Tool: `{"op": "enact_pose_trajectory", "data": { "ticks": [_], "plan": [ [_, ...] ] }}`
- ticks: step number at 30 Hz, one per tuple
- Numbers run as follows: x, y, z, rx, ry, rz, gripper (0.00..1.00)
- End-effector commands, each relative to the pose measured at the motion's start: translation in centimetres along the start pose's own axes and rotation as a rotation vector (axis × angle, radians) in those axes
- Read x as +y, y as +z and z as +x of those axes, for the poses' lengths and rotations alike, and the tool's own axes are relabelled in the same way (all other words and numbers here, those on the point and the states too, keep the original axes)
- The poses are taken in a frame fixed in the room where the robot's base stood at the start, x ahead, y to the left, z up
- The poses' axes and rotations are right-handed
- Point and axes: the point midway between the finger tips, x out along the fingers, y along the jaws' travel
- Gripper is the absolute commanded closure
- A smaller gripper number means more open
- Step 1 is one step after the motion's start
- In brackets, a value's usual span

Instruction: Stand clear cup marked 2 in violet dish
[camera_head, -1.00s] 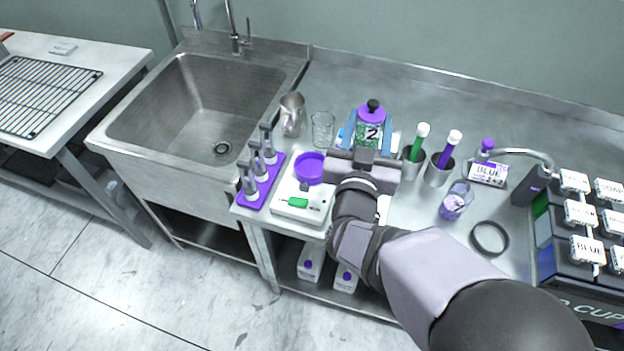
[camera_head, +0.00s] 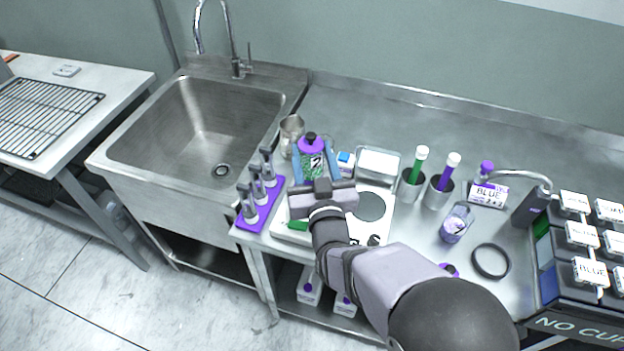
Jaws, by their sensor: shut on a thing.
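The clear cup marked 2 (camera_head: 310,168), with a violet lid, a black knob and green contents, is upright between the blue fingers of my gripper (camera_head: 316,160). My gripper is shut on it, above or near the left part of the white scale (camera_head: 381,230). The violet dish cannot be made out now; my gripper and the cup cover the place where it sat earlier. I cannot tell whether the cup touches the dish or hangs above it.
A violet rack (camera_head: 262,208) with several grey-topped vials stands close on the left. A metal jug (camera_head: 290,130) is just behind. A white tray (camera_head: 379,162), metal holders with green and violet tubes (camera_head: 419,163), and a tilted jar (camera_head: 456,224) stand right. The sink (camera_head: 195,125) is left.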

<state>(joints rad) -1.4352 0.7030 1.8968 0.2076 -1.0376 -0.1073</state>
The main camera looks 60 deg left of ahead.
Motion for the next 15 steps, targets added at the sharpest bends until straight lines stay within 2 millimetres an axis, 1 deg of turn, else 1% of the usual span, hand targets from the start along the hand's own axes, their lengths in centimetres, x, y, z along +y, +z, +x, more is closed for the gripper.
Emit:
{"op": "enact_pose_trajectory", "data": {
  "ticks": [3, 6, 9, 15],
  "plan": [
    [0.0, 1.5, 0.1, 0.000, 0.000, 0.000, 0.84],
    [0.0, 2.5, 0.0, 0.002, 0.000, 0.001, 0.84],
    [0.0, 3.0, 0.1, 0.003, 0.000, 0.001, 0.84],
    [0.0, 3.3, 0.1, 0.004, 0.000, 0.001, 0.84]
  ]
}}
